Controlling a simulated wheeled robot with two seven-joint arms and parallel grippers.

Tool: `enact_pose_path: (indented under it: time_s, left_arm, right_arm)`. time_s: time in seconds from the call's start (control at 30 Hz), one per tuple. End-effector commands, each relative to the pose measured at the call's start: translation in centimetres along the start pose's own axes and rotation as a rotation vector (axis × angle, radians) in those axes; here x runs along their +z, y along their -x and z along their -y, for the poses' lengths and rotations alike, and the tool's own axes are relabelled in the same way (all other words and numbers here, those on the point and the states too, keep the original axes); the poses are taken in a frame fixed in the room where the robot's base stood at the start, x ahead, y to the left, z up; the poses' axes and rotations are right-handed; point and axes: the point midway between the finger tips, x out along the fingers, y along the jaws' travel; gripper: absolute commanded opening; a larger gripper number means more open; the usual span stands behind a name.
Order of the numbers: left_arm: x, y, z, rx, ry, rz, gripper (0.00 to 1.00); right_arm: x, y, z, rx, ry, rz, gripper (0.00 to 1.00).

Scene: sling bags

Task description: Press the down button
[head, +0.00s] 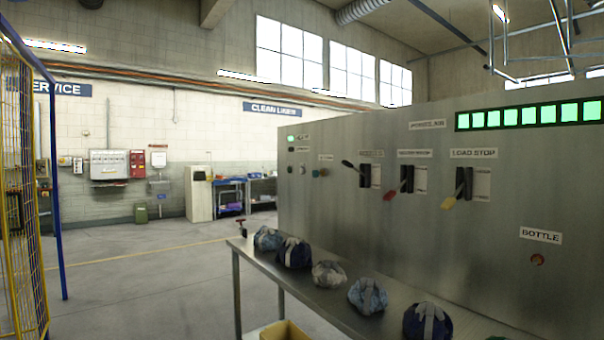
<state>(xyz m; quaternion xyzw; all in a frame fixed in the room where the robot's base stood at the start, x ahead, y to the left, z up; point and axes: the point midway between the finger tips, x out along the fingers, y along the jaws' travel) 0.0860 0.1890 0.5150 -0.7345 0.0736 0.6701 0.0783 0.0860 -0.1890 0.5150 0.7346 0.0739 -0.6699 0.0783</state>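A large grey metal control panel (360,225) fills the right half of the view. Near its left edge are small buttons, with a green-lit one (291,138) at the top and a dark one (291,149) below it. An orange button (324,172) and a dark green one (315,173) sit lower, under a small label. A red button (537,259) is under the BOTTLE label at the right. The small labels are too blurred to read, so I cannot tell which is the down button. Neither of my grippers is in view.
A yellow bin (285,332) is below. Open floor (150,290) lies left; a yellow fence (20,200) is far left.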

Motion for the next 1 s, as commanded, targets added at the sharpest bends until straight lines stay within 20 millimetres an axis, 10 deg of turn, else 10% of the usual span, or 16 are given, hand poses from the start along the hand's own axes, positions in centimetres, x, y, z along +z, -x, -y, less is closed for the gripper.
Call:
enact_pose_path:
  time_s: [0.33, 0.5, 1.0]
  left_arm:
    - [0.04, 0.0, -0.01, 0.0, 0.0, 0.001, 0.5]
    - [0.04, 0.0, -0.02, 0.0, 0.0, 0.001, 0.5]
    - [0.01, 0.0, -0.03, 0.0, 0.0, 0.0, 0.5]
  right_arm:
    - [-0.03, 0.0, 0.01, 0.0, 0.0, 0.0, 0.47]
    - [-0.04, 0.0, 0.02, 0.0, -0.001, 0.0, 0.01]
    - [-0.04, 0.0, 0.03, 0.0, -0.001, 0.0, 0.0]
